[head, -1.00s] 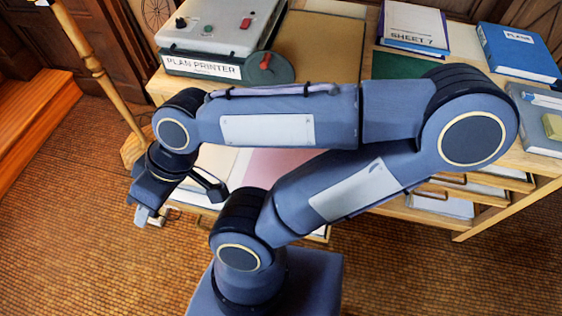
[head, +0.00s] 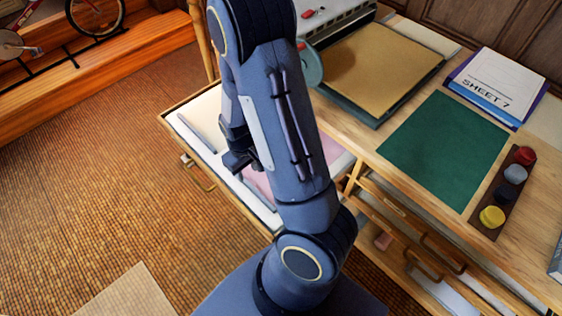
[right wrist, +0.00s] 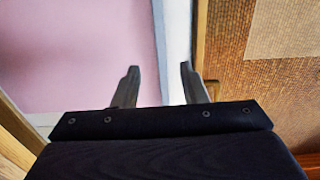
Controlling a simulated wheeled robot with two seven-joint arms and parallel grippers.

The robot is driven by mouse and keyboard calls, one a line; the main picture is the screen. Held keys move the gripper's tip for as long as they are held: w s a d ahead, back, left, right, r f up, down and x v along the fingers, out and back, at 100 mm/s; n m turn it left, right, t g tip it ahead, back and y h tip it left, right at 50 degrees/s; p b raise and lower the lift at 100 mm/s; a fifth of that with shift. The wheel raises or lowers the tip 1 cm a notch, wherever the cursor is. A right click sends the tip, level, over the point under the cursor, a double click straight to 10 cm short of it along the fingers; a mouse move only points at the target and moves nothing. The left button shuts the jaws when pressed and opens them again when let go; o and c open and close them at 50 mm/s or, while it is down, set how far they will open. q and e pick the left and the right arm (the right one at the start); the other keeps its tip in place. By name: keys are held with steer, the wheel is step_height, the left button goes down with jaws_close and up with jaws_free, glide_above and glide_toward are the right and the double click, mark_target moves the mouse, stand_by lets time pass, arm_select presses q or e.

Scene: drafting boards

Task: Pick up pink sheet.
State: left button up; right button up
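The pink sheet (head: 335,152) lies in an open, pale-lined drawer (head: 186,112) under the desk top. My right arm hides its middle in the head view. In the right wrist view the pink sheet (right wrist: 80,50) fills the upper left, with a grey-blue strip along its right edge. My right gripper (head: 243,165) is over the drawer. In the right wrist view its fingers (right wrist: 160,70) are apart, with the strip and a pale band in view between them and nothing held. I cannot tell its height above the sheet. My left gripper is not in view.
The desk top holds a green sheet (head: 445,148), a tan board (head: 380,70), a SHEET 7 pad (head: 488,84) and a rack of coloured pots (head: 504,190). Lower drawers (head: 400,215) stand partly open at the right. Floor (head: 90,180) at the left is clear.

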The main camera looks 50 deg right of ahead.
mark_target(248, 184)
steer(key=f, duration=0.7)
steer(key=shift+w+f+b, duration=0.3)
steer(key=shift+b, duration=0.1)
jaws_close()
